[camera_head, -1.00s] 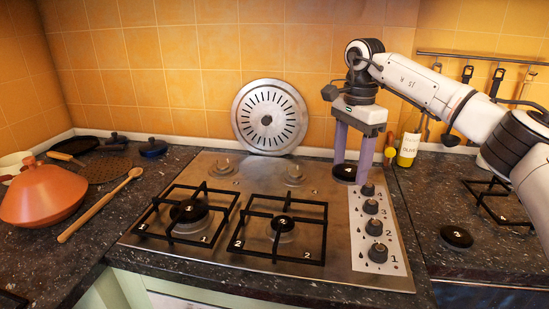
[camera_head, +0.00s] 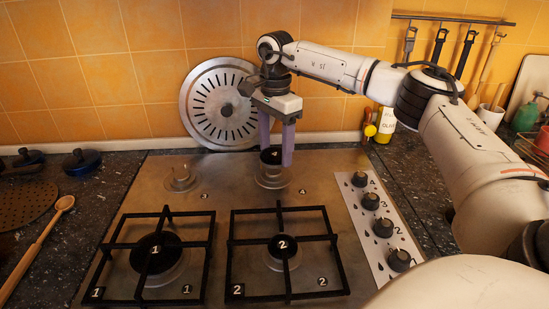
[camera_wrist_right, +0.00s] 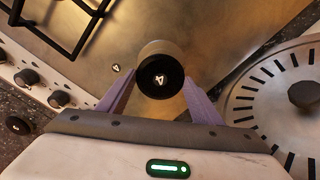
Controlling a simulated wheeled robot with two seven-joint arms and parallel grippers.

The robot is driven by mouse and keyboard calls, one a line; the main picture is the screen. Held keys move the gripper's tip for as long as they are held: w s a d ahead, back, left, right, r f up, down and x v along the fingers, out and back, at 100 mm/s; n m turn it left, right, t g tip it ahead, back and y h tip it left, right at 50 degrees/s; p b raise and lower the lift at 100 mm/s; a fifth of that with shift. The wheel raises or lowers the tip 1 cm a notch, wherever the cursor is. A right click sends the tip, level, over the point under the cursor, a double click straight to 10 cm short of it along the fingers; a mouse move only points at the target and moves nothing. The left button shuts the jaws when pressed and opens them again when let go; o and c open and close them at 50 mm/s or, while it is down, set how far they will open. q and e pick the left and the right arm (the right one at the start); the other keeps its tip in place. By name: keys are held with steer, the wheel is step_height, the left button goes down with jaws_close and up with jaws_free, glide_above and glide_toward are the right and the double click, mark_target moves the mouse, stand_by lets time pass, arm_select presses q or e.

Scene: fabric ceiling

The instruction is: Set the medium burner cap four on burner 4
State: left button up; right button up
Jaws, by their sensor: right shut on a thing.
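The black round burner cap marked 4 (camera_head: 271,156) is between the fingers of my right gripper (camera_head: 276,153), which is shut on it. The cap is over burner 4 (camera_head: 272,180), a bare metal burner at the back right of the hob, with a label 4 beside it. In the right wrist view the cap (camera_wrist_right: 160,77) partly covers the burner (camera_wrist_right: 158,49) and looks offset from its centre. I cannot tell whether cap and burner touch. My left gripper is not in view.
Front burners 1 (camera_head: 154,254) and 2 (camera_head: 282,246) have caps and black grates. Burner 3 (camera_head: 181,179) at the back left is bare. A round slotted metal disc (camera_head: 220,105) leans on the wall behind. The knob panel (camera_head: 376,222) is at the right.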

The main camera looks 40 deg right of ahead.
mark_target(275, 153)
steer(key=shift+f, duration=1.7)
steer(key=shift+f, duration=0.15)
steer(key=o, duration=1.1)
step_height(275, 153, up, 12)
steer(key=shift+w+r, duration=0.1)
steer(key=shift+r, duration=0.1)
